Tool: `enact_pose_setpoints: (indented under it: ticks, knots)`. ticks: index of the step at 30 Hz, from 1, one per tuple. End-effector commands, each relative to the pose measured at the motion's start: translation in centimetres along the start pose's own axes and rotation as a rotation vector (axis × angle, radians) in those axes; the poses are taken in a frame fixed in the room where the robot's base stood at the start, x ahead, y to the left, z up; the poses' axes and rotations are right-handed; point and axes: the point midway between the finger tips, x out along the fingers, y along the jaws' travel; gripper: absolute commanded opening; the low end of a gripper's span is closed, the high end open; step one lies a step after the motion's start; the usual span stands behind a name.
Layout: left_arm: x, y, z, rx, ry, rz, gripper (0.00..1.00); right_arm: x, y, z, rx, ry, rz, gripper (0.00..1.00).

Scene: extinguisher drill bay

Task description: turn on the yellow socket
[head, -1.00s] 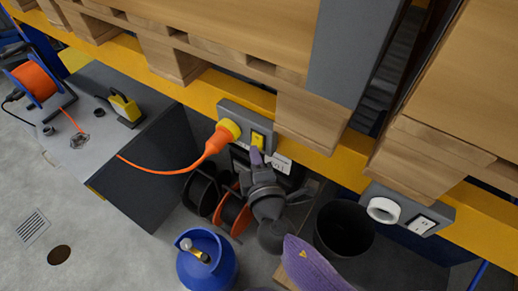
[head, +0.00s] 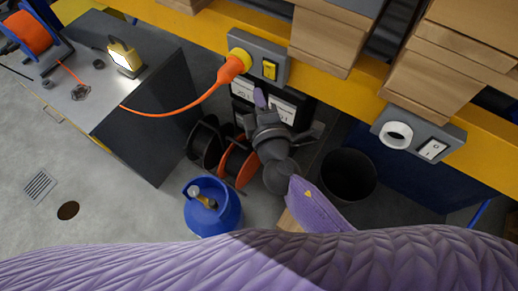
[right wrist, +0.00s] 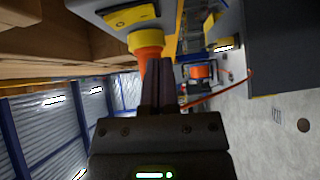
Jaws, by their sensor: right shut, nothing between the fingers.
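The yellow socket (head: 240,58) sits on a grey box on the yellow beam, with an orange plug (head: 230,71) in it. Its yellow rocker switch (head: 270,69) is on the same box, to the right. In the right wrist view the socket (right wrist: 146,42) and switch (right wrist: 132,17) are ahead of the fingers. My right gripper (head: 260,98) is shut and empty, just below the switch and apart from it. The work lamp (head: 124,58) on the bench is lit. My left gripper is not in view.
A white socket (head: 396,134) with a white switch (head: 432,149) is to the right on the beam. An orange cord (head: 170,113) runs from the plug to the bench. Cable reels (head: 236,163), a blue gas bottle (head: 213,207) and a black bin (head: 348,176) stand below.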

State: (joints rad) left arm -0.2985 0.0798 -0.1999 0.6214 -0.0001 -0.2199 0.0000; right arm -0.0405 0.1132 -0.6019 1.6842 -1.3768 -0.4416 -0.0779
Motion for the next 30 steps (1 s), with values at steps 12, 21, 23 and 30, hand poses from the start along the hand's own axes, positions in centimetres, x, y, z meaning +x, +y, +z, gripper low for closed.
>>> enact_pose_setpoints:
  ticks: [12,21,23,30]
  knots:
    - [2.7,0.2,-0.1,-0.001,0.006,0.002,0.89,-7.8,-1.5,0.2,0.001,0.002,-0.003,0.0]
    - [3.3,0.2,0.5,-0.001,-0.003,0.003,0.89,-9.8,-1.4,0.2,0.0,0.001,-0.001,0.0]
    - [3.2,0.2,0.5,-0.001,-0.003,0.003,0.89,-9.8,-1.3,0.2,0.0,0.001,-0.001,0.0]
    - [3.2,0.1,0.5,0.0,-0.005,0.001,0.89,-9.8,-1.3,0.2,0.0,0.001,-0.001,0.0]
